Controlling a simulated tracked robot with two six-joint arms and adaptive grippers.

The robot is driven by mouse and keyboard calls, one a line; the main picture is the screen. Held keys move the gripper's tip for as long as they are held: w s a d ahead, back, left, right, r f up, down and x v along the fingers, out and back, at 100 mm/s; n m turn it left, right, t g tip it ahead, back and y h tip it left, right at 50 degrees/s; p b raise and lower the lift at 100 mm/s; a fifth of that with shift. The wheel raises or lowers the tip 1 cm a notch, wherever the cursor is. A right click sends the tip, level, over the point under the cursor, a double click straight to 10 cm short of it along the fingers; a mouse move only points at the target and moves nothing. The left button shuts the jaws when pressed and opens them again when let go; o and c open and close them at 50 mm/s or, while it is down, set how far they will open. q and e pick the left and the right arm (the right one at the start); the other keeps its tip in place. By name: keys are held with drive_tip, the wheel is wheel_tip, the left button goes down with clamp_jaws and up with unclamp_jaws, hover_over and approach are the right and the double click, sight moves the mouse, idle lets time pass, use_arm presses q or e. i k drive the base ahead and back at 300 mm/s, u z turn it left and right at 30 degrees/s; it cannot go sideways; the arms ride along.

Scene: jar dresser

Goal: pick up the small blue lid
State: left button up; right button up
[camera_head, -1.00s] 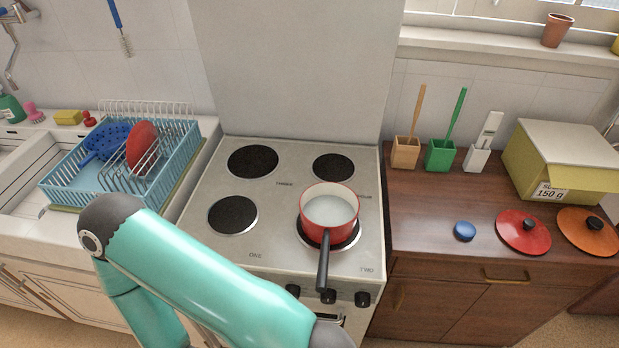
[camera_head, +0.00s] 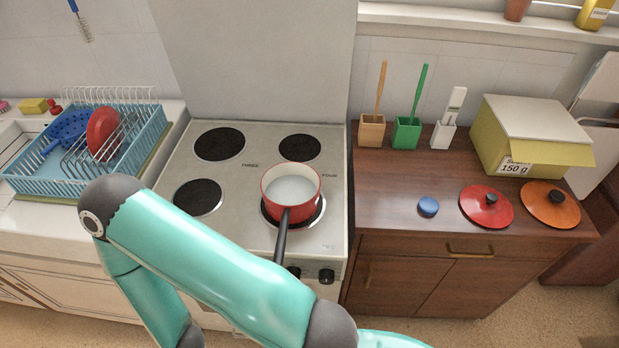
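The small blue lid (camera_head: 428,206) lies flat on the brown wooden dresser top, near its front edge. It is left of the red lid (camera_head: 486,206) and apart from it. My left arm comes in from the lower left and crosses in front of the stove. Its gripper is out of the frame, below the bottom edge. My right gripper is not in view either. Nothing touches or covers the blue lid.
An orange lid (camera_head: 550,204) lies right of the red one. A yellow box (camera_head: 532,138) and orange, green (camera_head: 407,133) and white holders stand behind. A red pot (camera_head: 291,205) sits on the stove, its handle toward me. The dresser around the blue lid is clear.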

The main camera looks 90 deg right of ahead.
sight(428, 206)
drive_tip(key=k, duration=2.7)
drive_tip(key=z, duration=0.95)
drive_tip(key=i, duration=1)
